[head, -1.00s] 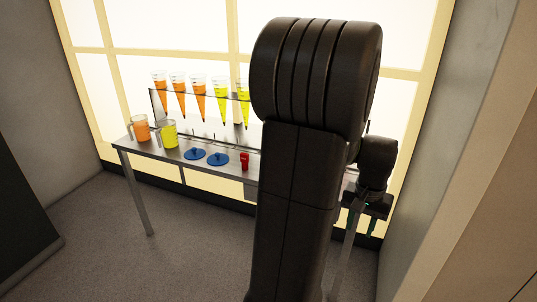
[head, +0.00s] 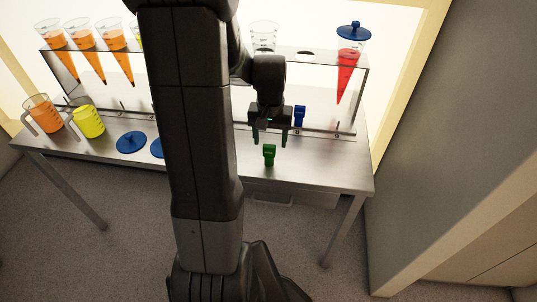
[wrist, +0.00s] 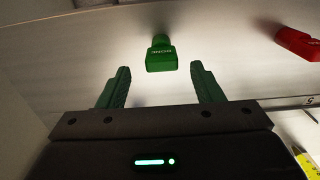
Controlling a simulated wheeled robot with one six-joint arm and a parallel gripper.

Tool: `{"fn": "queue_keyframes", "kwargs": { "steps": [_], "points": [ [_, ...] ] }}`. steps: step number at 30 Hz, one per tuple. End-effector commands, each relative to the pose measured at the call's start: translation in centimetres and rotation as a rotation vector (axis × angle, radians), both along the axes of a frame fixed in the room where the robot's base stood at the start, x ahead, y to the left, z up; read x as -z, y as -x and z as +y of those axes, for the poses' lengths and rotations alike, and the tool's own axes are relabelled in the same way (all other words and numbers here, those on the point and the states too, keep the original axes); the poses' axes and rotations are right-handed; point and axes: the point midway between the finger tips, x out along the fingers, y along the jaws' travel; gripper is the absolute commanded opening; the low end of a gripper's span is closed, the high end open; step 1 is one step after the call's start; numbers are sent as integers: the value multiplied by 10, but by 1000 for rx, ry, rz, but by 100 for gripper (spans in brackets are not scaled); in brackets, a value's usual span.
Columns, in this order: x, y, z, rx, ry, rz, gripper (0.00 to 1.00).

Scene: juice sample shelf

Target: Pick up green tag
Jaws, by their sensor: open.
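The green tag (head: 269,154) stands on the steel table (head: 330,178) near its front edge. In the wrist view the green tag (wrist: 161,54) lies ahead of the fingertips, roughly centred between them and apart from both. My gripper (head: 271,141) is open and empty, just behind and above the tag in the head view. Its two green fingers (wrist: 164,76) are spread wide in the wrist view. My arm hides the middle of the table in the head view.
A blue tag (head: 299,115) stands behind and right of my gripper. A red tag (wrist: 298,43) shows at right in the wrist view. Jugs (head: 88,121) and a blue disc (head: 131,142) are left.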

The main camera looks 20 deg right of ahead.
Motion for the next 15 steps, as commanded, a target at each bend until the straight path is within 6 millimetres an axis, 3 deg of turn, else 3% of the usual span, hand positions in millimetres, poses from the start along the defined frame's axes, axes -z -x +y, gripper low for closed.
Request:
{"fn": "queue_keyframes", "kwargs": {
  "steps": [3, 10, 15],
  "points": [
    [17, 0, 0, 0, -1, 2, 60],
    [34, 0, 2, -1, -1, 2, 60],
    [61, 0, 4, -1, -2, 3, 60]
  ]
}}
